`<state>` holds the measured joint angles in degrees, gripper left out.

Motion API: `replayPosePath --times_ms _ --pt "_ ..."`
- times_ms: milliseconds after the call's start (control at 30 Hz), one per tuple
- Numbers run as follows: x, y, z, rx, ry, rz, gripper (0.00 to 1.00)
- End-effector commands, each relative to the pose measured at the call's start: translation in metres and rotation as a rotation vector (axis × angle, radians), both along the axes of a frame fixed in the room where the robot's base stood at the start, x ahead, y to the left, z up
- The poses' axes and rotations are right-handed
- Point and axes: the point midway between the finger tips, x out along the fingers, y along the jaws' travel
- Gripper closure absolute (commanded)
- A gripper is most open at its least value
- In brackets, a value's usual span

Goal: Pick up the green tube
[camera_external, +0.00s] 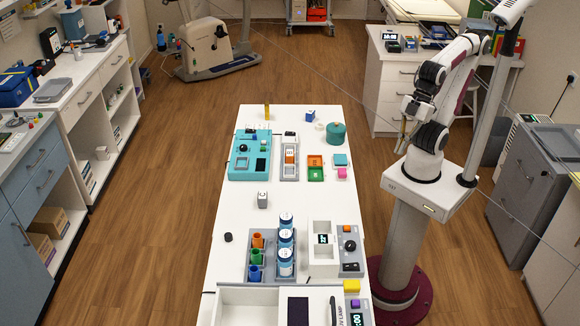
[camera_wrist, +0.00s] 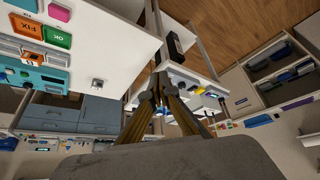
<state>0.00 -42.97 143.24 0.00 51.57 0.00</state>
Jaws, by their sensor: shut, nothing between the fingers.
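The green tube (camera_external: 256,256) stands upright in a grey rack (camera_external: 263,280) on the white table, between an orange tube (camera_external: 257,240) and a blue tube (camera_external: 254,273). I cannot make it out in the wrist view. My gripper (camera_external: 403,146) is beside my base, right of the table and well away from the tube. In the wrist view my gripper (camera_wrist: 160,82) has its fingers together with nothing held.
Blue-and-white canisters (camera_external: 286,237) stand right beside the tubes. A white-and-grey device (camera_external: 350,243) is further right, and an open white drawer or tray (camera_external: 240,295) is at the near end. The table's middle (camera_external: 300,200) is mostly clear.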

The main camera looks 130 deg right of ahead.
Motion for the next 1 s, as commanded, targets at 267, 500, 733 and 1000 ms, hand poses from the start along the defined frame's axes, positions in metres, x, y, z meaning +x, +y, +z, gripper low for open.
replayPosePath --times_ms 267,500,733,1000 --pt "0.000 0.000 0.000 0.000 0.000 0.000 0.77" --pt "0.000 0.000 0.000 0.000 0.000 0.000 0.59" --pt "0.002 -0.001 0.001 -0.005 -0.003 0.003 0.59" --pt "0.036 -0.019 0.018 -0.108 -0.056 0.062 0.59"
